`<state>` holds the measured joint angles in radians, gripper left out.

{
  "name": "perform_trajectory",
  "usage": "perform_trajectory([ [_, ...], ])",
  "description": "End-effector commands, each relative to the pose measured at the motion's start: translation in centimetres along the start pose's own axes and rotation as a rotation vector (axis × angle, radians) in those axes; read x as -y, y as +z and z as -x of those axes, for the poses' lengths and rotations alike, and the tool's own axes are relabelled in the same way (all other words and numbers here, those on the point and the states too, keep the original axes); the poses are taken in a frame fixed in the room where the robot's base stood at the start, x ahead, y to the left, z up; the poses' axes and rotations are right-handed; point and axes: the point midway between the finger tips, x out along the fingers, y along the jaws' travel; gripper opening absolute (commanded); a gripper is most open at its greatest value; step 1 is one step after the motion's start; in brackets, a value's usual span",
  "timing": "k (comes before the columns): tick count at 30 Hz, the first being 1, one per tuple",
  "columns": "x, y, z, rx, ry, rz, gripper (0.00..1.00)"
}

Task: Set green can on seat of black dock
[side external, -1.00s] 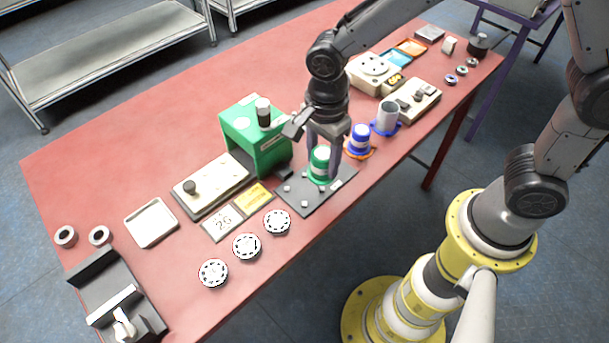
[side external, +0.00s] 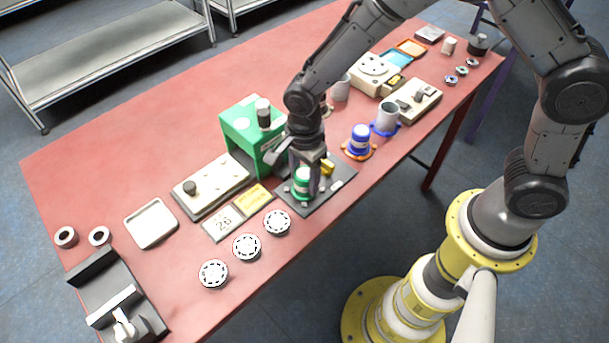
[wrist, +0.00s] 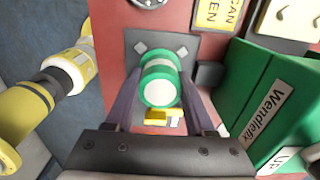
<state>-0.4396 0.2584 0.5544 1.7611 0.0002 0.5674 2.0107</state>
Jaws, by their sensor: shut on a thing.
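The green can (side external: 302,183), with a white band, is upright between my gripper's fingers. My gripper (side external: 310,182) points down and is shut on the can; in the wrist view the fingers (wrist: 160,100) flank it and the can's white end (wrist: 160,92) faces the camera. The black dock (side external: 338,186) is a flat dark plate near the table's front edge. The can is over its left part, among small grey blocks that mark the seat; two blocks show past the can in the wrist view on the plate (wrist: 186,42). Whether its base touches the seat is hidden.
A green box (side external: 240,128) stands close behind the dock. A yellow block (side external: 327,167) is at the dock's back part, near the fingers. A blue can (side external: 360,139) on an orange-rimmed base stands to the right. Round patterned discs (side external: 277,221) lie to the left.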

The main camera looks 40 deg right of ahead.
Motion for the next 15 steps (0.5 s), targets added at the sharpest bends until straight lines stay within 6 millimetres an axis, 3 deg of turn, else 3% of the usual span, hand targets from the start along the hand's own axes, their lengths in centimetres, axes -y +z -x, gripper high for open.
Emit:
perform_trajectory([
  [3,0.01,0.00,-0.33,0.000,0.000,0.000,0.00],
  [4,0.00,0.00,-0.31,0.000,0.000,0.000,0.60],
  [6,-0.01,0.00,-0.30,0.000,0.000,0.000,0.72],
  [8,-0.01,-0.01,-0.29,0.000,0.000,0.000,0.83],
  [15,-0.01,-0.01,-0.28,0.000,0.001,0.000,0.84],
])
